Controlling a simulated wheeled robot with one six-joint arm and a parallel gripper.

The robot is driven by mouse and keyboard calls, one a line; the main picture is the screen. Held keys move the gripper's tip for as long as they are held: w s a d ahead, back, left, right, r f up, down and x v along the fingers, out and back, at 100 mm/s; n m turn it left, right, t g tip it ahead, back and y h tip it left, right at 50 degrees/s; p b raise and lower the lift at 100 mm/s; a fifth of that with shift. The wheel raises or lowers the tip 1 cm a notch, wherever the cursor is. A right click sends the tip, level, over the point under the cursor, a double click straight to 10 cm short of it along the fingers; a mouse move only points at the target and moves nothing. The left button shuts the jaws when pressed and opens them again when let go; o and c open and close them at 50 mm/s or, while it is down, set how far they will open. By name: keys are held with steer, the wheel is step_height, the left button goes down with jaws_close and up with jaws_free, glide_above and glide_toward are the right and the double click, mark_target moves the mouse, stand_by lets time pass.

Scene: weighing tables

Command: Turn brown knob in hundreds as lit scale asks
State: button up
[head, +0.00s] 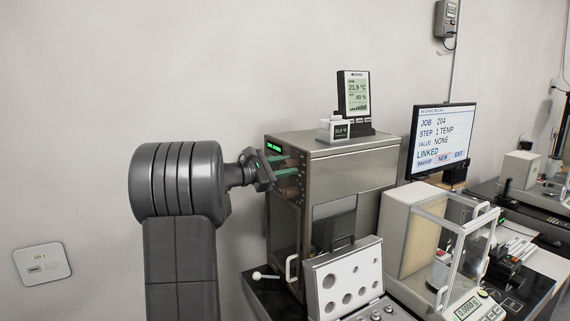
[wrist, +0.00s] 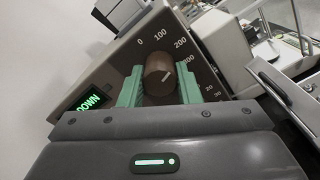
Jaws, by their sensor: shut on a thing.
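The brown knob (wrist: 160,75) sits on the side panel of the metal-cased balance (head: 353,149). A short pale line shows on its face, slanting up to the right. Printed around it are 0, 100, 200 and a further, partly hidden mark. My gripper (wrist: 160,84) has its green fingers on either side of the knob and is shut on it. In the head view my gripper (head: 281,170) reaches the panel from the left. A small lit green display (wrist: 90,101) beside the knob reads DOWN in the wrist view.
A monitor (head: 442,141) reads JOB 204, STEP 1 TEMP, VALUE NONE, LINKED. A thermometer display (head: 355,91) stands on the balance. An open weight case (head: 346,277) and a glass-sided balance (head: 405,232) stand close to the right.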

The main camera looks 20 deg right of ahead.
steer(key=n+p, duration=0.3)
steer(key=shift+r+n, duration=0.15)
steer(key=shift+n, duration=0.25)
steer(key=shift+n+p, duration=1.1)
steer(key=o, duration=1)
steer(key=shift+a, duration=0.15)
steer(key=a+b, duration=0.1)
steer(key=a, duration=0.3)
steer(key=a+b, duration=0.1)
steer(key=a, duration=0.4)
steer(key=s+a+b, duration=0.1)
steer(key=a, duration=0.3)
steer(key=shift+a, duration=0.25)
steer(key=shift+d, duration=0.1)
